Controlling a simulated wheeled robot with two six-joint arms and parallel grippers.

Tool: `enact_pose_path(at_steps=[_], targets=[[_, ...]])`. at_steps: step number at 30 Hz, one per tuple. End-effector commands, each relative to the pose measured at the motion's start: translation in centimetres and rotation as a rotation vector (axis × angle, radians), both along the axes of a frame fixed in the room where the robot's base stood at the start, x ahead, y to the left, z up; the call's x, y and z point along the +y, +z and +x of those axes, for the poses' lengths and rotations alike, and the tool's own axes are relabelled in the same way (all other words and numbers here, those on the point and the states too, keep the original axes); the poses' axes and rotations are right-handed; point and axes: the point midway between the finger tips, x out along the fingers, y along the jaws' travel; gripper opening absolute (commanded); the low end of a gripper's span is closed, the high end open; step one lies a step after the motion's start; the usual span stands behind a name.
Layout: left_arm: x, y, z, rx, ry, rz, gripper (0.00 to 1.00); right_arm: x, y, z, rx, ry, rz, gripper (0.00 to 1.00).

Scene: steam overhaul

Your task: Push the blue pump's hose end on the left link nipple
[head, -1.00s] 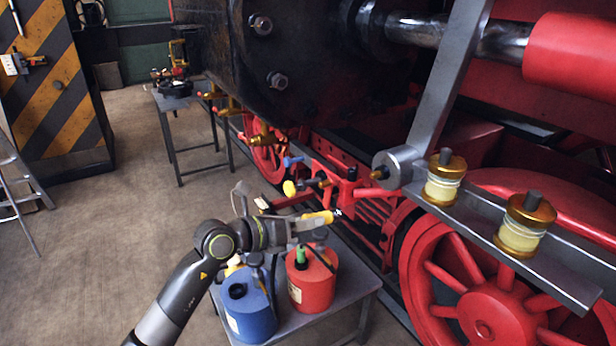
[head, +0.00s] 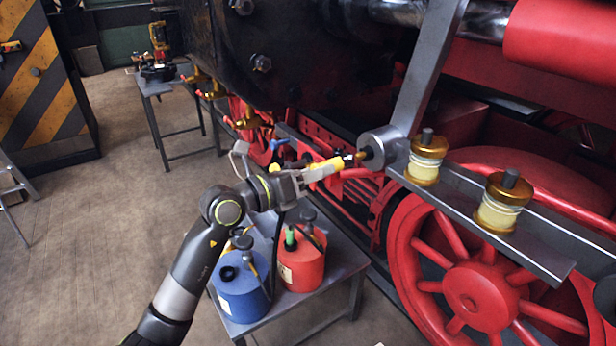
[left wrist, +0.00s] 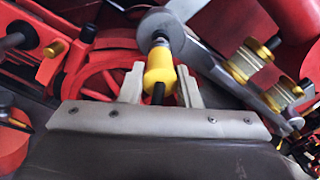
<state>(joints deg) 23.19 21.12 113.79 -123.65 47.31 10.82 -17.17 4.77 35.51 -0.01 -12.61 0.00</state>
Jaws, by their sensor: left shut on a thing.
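My left gripper (head: 318,172) is shut on the yellow hose end (head: 327,167), which points up and right. In the left wrist view the yellow hose end (left wrist: 159,70) sits between the two fingers, with black hose behind it. The brass link nipple (head: 366,154) sticks out of a round grey boss (head: 382,147). In the left wrist view the nipple (left wrist: 160,37) lies in line ahead of the tip. The blue pump (head: 240,292) stands below. My right gripper is not in view.
A red pump (head: 302,264) stands beside the blue one on a small grey table (head: 335,278). Two brass-capped oil cups (head: 425,160) stand on the grey link bar. Red wheels and frame lie close behind. The floor (head: 110,240) at left is clear.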

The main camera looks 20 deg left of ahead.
Motion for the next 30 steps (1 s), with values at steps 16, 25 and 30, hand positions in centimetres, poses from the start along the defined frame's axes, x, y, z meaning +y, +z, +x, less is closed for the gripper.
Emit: enact_pose_path(at_steps=[16, 25, 30], targets=[[-0.15, 0.10, 0.16, -0.002, 0.000, 0.000, 0.03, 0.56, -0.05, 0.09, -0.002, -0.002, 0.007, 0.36], [-0.51, 0.12, 0.65, -0.002, 0.000, -0.001, 0.03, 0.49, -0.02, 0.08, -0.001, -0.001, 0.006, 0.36], [-0.85, 0.08, 1.05, 0.000, -0.001, -0.003, 0.03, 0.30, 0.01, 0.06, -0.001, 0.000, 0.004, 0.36]])
